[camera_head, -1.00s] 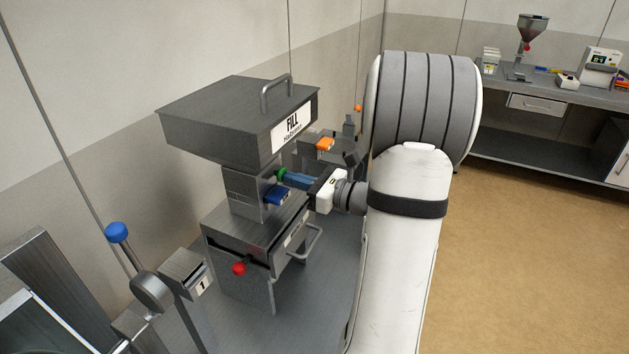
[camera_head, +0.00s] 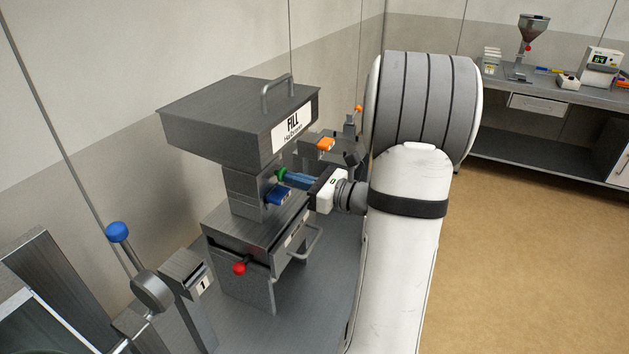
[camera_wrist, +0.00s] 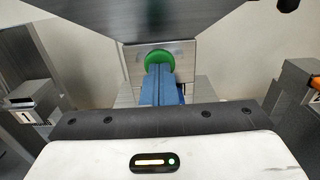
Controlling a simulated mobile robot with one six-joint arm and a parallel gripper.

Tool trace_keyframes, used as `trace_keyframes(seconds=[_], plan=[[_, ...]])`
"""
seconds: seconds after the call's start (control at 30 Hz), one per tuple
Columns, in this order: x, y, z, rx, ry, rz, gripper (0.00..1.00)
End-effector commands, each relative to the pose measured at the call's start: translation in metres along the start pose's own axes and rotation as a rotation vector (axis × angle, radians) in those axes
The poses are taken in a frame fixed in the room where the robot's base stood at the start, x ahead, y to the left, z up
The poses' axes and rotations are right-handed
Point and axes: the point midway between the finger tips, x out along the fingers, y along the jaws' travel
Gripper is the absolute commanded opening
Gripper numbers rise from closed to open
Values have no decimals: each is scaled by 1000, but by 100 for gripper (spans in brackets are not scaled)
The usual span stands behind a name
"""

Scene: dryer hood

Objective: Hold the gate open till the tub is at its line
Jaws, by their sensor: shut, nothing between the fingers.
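A grey metal dispenser with a sloped hopper (camera_head: 225,118) labelled FILL stands on the bench. A green round button (camera_head: 282,173) is on its neck; in the wrist view the green button (camera_wrist: 159,60) is straight ahead of my fingertips. My gripper (camera_head: 290,178) is shut with nothing between its blue fingers, and its tips are at the button, seeming to touch it. In the wrist view my gripper (camera_wrist: 158,74) covers the button's lower edge. A blue part (camera_head: 277,194) sits just below on the neck. A drawer-like box with a handle (camera_head: 305,243) is underneath. I cannot make out the tub, its line or the gate.
A red knob (camera_head: 239,268) sticks out at the dispenser's lower front. A blue-knobbed lever (camera_head: 117,232) and a post marked 1 (camera_head: 190,280) stand at left. An orange part (camera_head: 326,144) is behind. A side bench (camera_head: 560,95) holds a funnel and devices. The floor at right is clear.

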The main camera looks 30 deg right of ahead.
Motion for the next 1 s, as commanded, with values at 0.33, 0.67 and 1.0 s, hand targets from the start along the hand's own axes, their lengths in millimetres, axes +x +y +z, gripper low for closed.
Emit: trace_keyframes(seconds=[0.33, 0.67, 1.0], plan=[[-1, 0, 5, -7, -9, 7, 0], [-56, -7, -1, -3, -7, 5, 0], [-117, -7, 0, -1, -4, 8, 0]])
